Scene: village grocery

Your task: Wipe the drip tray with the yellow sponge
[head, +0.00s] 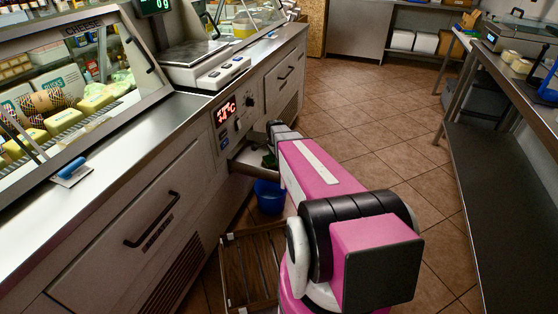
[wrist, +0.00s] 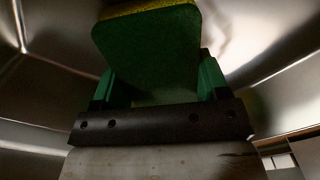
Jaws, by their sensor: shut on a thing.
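The sponge (wrist: 148,42) is between the green fingers of my gripper (wrist: 157,84) in the wrist view. Its dark green face is toward the camera and a yellow strip shows along its top edge. My gripper is shut on it. Shiny metal walls of the drip tray (wrist: 50,97) surround the sponge on both sides. In the head view the drip tray (head: 243,160) juts from the counter front below the red display, and my arm reaches to it. My gripper is mostly hidden there behind my arm. Whether the sponge touches the tray floor cannot be told.
A blue bucket (head: 269,197) stands on the floor under the tray. A slatted wooden crate (head: 238,272) stands nearer, left of my arm. The cheese counter (head: 130,150) runs along the left. A metal table (head: 535,120) stands at right, with open tiled floor (head: 375,140) between.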

